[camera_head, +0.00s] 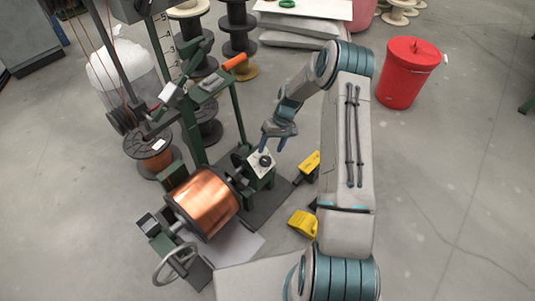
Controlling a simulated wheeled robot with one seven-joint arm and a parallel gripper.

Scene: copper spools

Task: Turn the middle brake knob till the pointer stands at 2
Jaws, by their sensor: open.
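A dark knob (265,160) sits on a pale plate (259,164) on top of a green block, just right of the large copper spool. It is the only such knob I can make out. Its pointer and any numbers are too small to read. My gripper (273,145) hangs just above and slightly right of the knob, fingers pointing down, open. I cannot tell whether a finger touches the knob.
A large copper spool (205,203) lies left of the knob, near a handwheel (174,265). Yellow devices (302,223) lie on the right. A green post (238,112) stands behind. A red bin (408,75) is far right.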

